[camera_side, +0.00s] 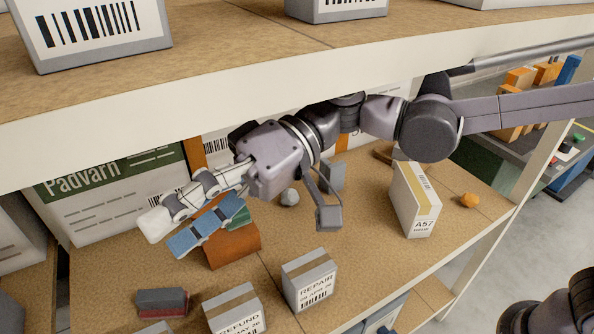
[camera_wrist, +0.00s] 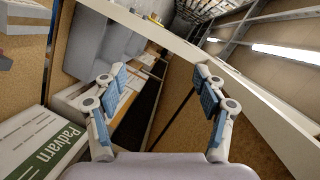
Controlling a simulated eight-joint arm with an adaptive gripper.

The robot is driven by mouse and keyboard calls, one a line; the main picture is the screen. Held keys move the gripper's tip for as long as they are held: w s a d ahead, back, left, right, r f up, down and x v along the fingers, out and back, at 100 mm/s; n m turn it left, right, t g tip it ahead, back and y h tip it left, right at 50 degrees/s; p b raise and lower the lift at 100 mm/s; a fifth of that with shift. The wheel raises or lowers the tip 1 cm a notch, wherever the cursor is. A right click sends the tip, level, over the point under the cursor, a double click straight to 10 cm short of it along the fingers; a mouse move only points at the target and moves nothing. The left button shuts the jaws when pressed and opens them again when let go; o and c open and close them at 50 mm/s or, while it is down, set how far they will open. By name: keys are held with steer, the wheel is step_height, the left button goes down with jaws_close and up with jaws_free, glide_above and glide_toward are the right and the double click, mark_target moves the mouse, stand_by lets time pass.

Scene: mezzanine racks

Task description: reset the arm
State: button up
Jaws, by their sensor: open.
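My gripper (camera_side: 170,232) reaches in from the right under the upper shelf board and points to the lower left. Its two fingers, with blue pads, are spread apart. In the wrist view my gripper (camera_wrist: 160,82) shows both fingers wide apart with nothing held between them. In the side view the fingers appear in front of a brown block (camera_side: 236,248) and partly cover it; whether they touch it I cannot tell.
The upper shelf board (camera_side: 230,95) passes close above my arm. A Padvarn box (camera_side: 100,200) stands behind the gripper. Boxes marked REPAIR (camera_side: 310,280), REFUND (camera_side: 235,312) and A57 (camera_side: 415,205) stand on the lower shelf. A grey lump (camera_side: 289,197) lies near the brown block.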

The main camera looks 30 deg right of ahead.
steer(key=w+d+f+m+t+h, duration=0.2)
steer(key=d+f+t+h, duration=0.25)
steer(key=d, duration=0.75)
steer(key=w+d+f+m+t+h, duration=0.25)
steer(key=d+f, duration=0.35)
steer(key=d, duration=0.5)
steer(key=s+d+f+m+t+h, duration=0.1)
steer(key=d+f+h, duration=0.2)
steer(key=d, duration=0.7)
steer(key=s+d+f+m+t+h, duration=0.1)
steer(key=d+h, duration=0.4)
steer(key=d, duration=0.6)
step_height(320, 180, down, 2)
steer(key=shift+s+f+t, duration=0.1)
steer(key=shift+s+t, duration=0.45)
steer(key=shift+t, duration=0.05)
steer(key=shift+m, duration=0.25)
